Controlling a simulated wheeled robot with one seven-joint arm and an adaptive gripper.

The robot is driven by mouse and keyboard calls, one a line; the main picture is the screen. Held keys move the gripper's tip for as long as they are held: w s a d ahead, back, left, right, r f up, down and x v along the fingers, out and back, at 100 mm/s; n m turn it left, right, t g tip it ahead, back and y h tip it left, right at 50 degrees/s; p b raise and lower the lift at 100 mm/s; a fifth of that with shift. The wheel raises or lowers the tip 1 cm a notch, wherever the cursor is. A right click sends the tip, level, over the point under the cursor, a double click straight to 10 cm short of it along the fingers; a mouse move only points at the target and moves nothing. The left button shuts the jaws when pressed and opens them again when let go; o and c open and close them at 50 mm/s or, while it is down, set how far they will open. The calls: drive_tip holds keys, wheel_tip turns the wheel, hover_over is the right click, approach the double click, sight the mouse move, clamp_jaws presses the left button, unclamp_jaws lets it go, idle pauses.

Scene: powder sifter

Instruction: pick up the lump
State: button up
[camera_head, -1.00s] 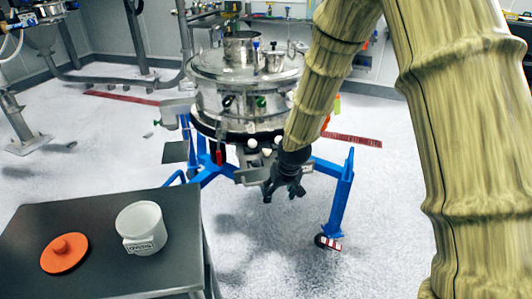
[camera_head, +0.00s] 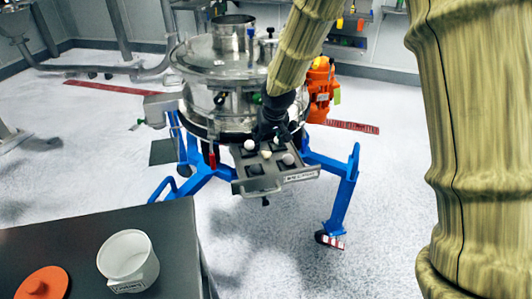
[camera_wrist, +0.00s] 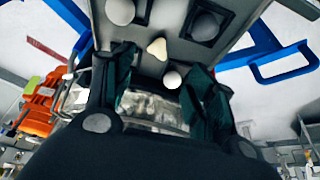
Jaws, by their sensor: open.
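A grey tray (camera_head: 262,184) juts from the front of the sifter and holds small pieces. A cream, three-sided lump (camera_wrist: 157,48) lies on it between white balls (camera_wrist: 120,11) (camera_wrist: 172,79); it is tiny in the head view (camera_head: 265,154). My gripper (camera_head: 270,134) hangs over the tray's sifter side. In the wrist view my gripper (camera_wrist: 163,62) has its dark green fingers spread apart. The lump shows near the fingertips, and the nearer white ball shows between the fingers. Neither is visibly gripped. The exact height of the fingers above the tray cannot be told.
The steel sifter (camera_head: 215,85) stands behind the tray on a blue wheeled frame (camera_head: 340,185). An orange motor (camera_head: 321,88) is at its right. A dark bench (camera_head: 75,235) at lower left holds a white tub (camera_head: 128,258) and an orange lid (camera_head: 42,284). Open floor lies at right.

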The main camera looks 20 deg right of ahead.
sight(267, 153)
drive_tip(key=x, duration=0.3)
drive_tip(key=shift+w+a+f, duration=0.1)
drive_tip(key=shift+w+f, duration=0.1)
drive_tip(key=shift+f, duration=0.1)
drive_tip(key=shift+d+p+x, duration=0.15)
drive_tip(key=shift+p+x, duration=0.15)
drive_tip(key=shift+x, duration=0.6)
drive_tip(key=shift+d+p+x, duration=0.2)
drive_tip(key=shift+p+x, duration=0.1)
drive_tip(key=shift+x, duration=1.45)
drive_tip(key=c, duration=0.9)
